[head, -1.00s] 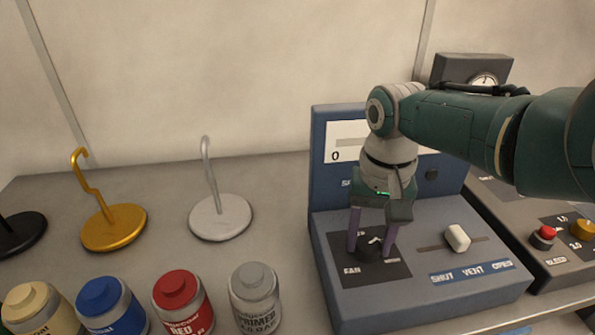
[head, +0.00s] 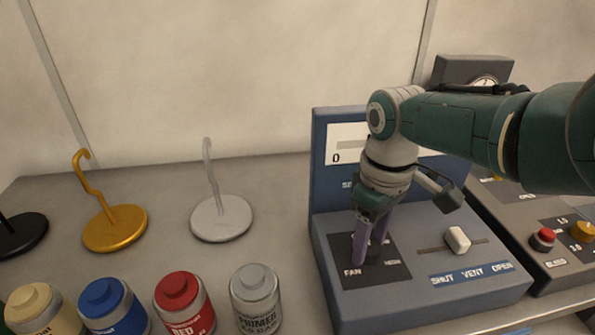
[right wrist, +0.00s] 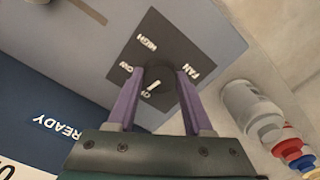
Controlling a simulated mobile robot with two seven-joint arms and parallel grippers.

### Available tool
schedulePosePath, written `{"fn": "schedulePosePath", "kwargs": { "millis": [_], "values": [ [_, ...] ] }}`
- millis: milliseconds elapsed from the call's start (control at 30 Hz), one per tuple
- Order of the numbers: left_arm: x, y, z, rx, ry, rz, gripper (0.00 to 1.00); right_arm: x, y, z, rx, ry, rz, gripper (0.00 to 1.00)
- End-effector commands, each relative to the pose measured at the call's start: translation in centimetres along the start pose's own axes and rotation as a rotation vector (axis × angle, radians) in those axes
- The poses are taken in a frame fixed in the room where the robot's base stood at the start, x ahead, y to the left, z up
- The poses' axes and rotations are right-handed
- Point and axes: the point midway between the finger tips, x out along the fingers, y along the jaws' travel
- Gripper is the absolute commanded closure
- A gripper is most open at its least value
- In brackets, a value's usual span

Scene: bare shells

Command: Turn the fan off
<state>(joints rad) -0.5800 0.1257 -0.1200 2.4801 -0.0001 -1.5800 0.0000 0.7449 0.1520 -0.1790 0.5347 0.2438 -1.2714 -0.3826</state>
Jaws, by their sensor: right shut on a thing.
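The fan knob (right wrist: 160,76) is a dark round dial on a black plate (right wrist: 137,45) marked FAN, HIGH and LOW, with another label partly readable at its near edge. A white mark shows on the knob's near side, close to that label. My right gripper (right wrist: 158,92) has its two purple fingers on either side of the knob, shut on it. In the head view my right gripper (head: 370,250) points down onto the plate and hides most of the knob. My left gripper is not in view.
A white slider (head: 457,239) marked SHUT, VENT, OPEN sits right of the knob on the blue console (head: 430,308). A second panel with a red button (head: 546,235) stands further right. Paint cans, including a red one (head: 180,305), and hook stands (head: 221,218) are at left.

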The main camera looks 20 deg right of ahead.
Motion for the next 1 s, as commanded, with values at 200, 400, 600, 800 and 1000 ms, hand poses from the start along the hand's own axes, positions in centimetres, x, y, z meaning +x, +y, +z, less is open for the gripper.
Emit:
{"fn": "schedulePosePath", "kwargs": {
  "millis": [200,400,600,800,1000],
  "values": [
    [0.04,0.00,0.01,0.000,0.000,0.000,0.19,0.08,0.09,0.03,-0.127,0.000,0.003,1.00],
    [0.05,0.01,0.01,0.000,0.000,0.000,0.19,0.09,0.07,0.02,-0.196,0.001,0.002,1.00],
    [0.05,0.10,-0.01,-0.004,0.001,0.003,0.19,0.09,0.06,0.02,-0.223,0.001,0.002,1.00],
    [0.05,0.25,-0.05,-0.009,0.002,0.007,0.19,0.09,0.06,0.02,-0.227,0.001,0.003,1.00],
    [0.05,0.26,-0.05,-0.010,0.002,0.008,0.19,0.10,0.06,0.03,-0.227,0.000,0.003,0.47]
  ]
}}
